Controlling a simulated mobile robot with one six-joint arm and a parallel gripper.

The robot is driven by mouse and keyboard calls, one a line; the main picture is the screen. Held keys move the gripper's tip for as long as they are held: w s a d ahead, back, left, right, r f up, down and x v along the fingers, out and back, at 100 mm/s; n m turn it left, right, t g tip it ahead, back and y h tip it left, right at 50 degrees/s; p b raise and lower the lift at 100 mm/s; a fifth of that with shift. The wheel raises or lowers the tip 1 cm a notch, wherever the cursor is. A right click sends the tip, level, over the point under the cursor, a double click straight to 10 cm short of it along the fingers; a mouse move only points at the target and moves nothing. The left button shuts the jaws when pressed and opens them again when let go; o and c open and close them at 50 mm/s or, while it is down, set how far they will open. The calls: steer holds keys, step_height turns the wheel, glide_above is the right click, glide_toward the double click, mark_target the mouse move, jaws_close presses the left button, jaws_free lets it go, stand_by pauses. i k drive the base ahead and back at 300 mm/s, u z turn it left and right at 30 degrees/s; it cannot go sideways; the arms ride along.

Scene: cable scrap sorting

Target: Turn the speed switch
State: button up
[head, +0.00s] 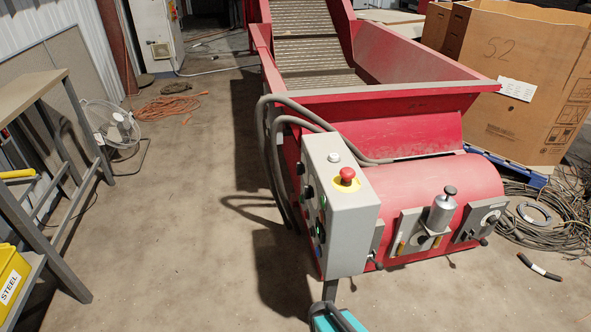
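A grey control box (351,222) stands at the near end of the red conveyor machine (390,185). A red mushroom button (347,176) on a yellow plate and a white button (334,157) sit on its top. Its narrow left face shows black knobs (309,192) and small green and blue buttons at a steep angle. I cannot tell which control is the speed switch, or read any label or setting.
Grey cables (272,160) loop beside the box. A metal canister (442,208) and levers are on the red drum. A teal object (335,318) is at the bottom edge. A fan (112,125) and grey bench (40,92) stand left. The floor (185,225) between is clear.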

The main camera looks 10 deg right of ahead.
mark_target(300, 166)
steer(key=k, duration=1.3)
steer(key=u, duration=0.4)
steer(key=i, duration=0.75)
steer(key=u, duration=0.6)
steer(key=i, duration=1.1)
steer(key=u, duration=0.2)
